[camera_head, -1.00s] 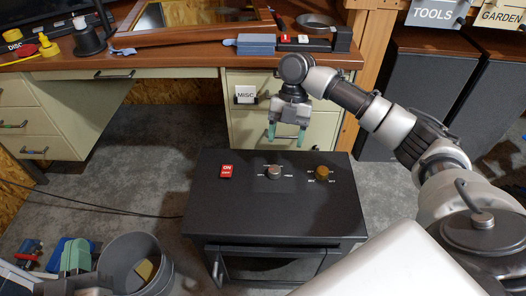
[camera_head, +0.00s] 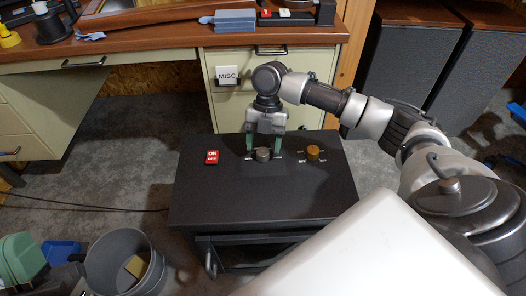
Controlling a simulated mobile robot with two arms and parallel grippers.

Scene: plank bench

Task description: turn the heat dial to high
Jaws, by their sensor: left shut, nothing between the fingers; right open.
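A black unit (camera_head: 262,205) stands on the floor with controls on its top. A grey round dial (camera_head: 263,155) sits near the middle, with small white marks on either side that I cannot read. A brown-orange knob (camera_head: 313,152) with small labels is to its right. I cannot read which way either one points. My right gripper (camera_head: 264,148) is open with its teal fingers pointing down, one to each side of the grey dial. Contact is not clear.
A red ON/OFF switch (camera_head: 212,157) is left of the grey dial. A grey bucket (camera_head: 98,262) holding a yellowish block stands at lower left. A desk (camera_head: 130,47) with drawers is behind the unit. A cable runs across the floor at left.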

